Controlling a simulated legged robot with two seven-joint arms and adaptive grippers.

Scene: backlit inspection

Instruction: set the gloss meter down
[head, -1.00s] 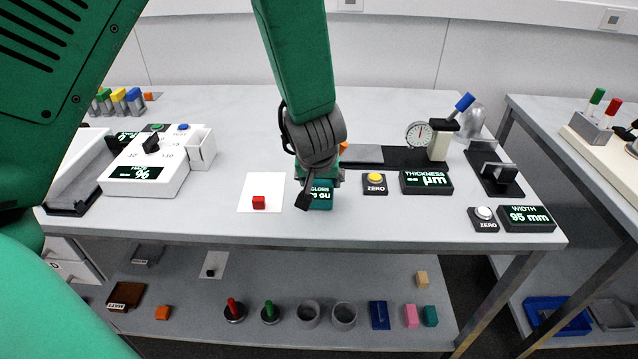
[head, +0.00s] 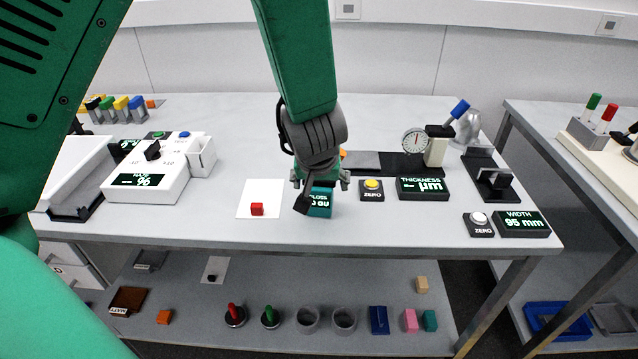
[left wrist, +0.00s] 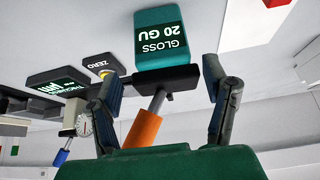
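The gloss meter (head: 320,203) is a teal block with a dark display; it stands on the bench top right of the white card. My left gripper (head: 322,184) is directly above it, pointing down. In the left wrist view the meter (left wrist: 160,38) appears upside down, its display reading 20 GU. My left gripper's fingers (left wrist: 158,78) are spread wide, with clear gaps to either side of the meter's dark top part (left wrist: 165,78). The gripper is open and holds nothing. In the head view the arm hides some of the meter's top. My right gripper is not in view.
A red cube (head: 257,209) lies on the white card (head: 262,190). A yellow-button ZERO box (head: 371,190) and the thickness display (head: 424,188) stand close on the right. The haze meter (head: 150,180) is left. The bench's front edge (head: 300,240) is near.

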